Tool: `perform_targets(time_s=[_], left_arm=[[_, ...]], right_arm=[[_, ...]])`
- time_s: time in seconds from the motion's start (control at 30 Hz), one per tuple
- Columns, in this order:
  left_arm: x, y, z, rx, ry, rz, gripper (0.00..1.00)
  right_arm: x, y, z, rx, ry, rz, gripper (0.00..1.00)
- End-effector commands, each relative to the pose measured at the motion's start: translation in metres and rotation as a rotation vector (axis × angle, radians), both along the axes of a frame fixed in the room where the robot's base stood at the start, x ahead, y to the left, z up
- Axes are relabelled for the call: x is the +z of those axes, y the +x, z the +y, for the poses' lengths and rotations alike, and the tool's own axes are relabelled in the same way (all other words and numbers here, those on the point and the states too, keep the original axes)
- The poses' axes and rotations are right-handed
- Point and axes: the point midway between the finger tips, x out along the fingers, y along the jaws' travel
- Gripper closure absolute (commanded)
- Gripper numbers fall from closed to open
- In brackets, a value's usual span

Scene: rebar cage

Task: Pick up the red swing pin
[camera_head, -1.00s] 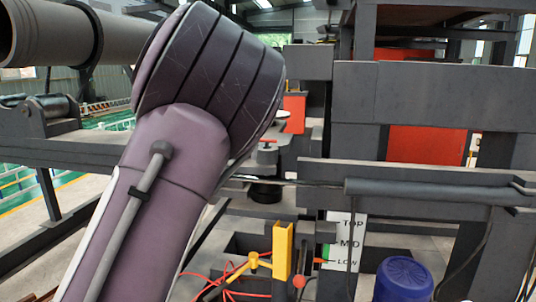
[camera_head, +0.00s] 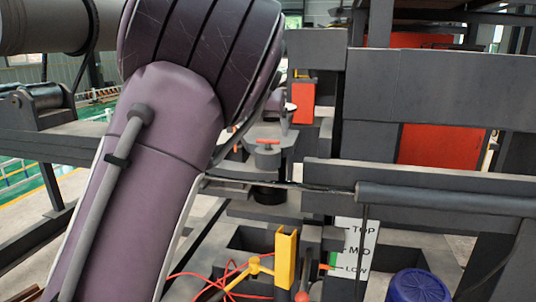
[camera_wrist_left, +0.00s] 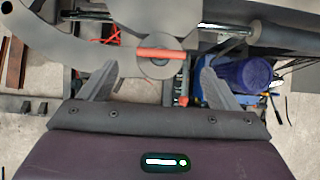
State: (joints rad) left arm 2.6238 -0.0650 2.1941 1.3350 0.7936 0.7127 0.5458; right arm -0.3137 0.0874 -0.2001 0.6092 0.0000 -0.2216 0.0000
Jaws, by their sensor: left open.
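The red swing pin (camera_head: 267,142) shows in the head view as a small red crossbar on a grey round mount, just right of my left arm. In the left wrist view the red bar (camera_wrist_left: 160,54) lies across a grey disc, beyond the fingertips and roughly centred between them. My left gripper (camera_wrist_left: 155,82) is open, its two dark fingers wide apart with nothing between them. The bar appears apart from both fingers. In the head view my large purple left arm hides most of this gripper. My right gripper is in neither current view.
A yellow post (camera_head: 286,258) with a yellow handle and red cables stands below the pin. A blue drum (camera_head: 418,287) sits lower right. Grey beams (camera_head: 430,85) and a TOP/MID/LOW plate (camera_head: 356,248) fill the right side. A grey curved plate (camera_wrist_left: 60,45) lies left of the pin.

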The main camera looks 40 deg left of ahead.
Motion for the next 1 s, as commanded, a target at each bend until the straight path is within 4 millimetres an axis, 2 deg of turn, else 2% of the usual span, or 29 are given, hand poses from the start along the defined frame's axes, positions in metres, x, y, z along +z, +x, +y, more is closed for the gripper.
perform_targets(time_s=[0.03,0.1,0.3,0.4,0.53,1.0], left_arm=[[-0.002,0.004,0.001,0.001,-0.004,0.006,0.16],[-0.01,0.011,0.004,0.001,-0.003,0.006,0.16],[-0.029,0.02,0.009,0.001,-0.001,0.001,0.16],[-0.031,0.02,0.009,0.001,-0.001,0.001,0.16],[-0.031,0.02,0.009,0.001,-0.001,0.001,0.18],[-0.03,0.02,0.009,0.001,-0.001,0.001,0.79]], right_arm=[[0.013,0.0,-0.001,0.0,-0.002,0.001,0.43],[0.021,0.001,-0.002,0.0,-0.002,-0.001,0.43],[0.028,0.021,0.002,-0.002,0.004,-0.03,0.43],[0.027,0.028,0.006,-0.002,0.009,-0.041,0.43],[0.027,0.027,0.012,-0.006,0.017,-0.041,0.43],[0.026,0.015,0.009,-0.004,0.013,-0.023,0.43]])
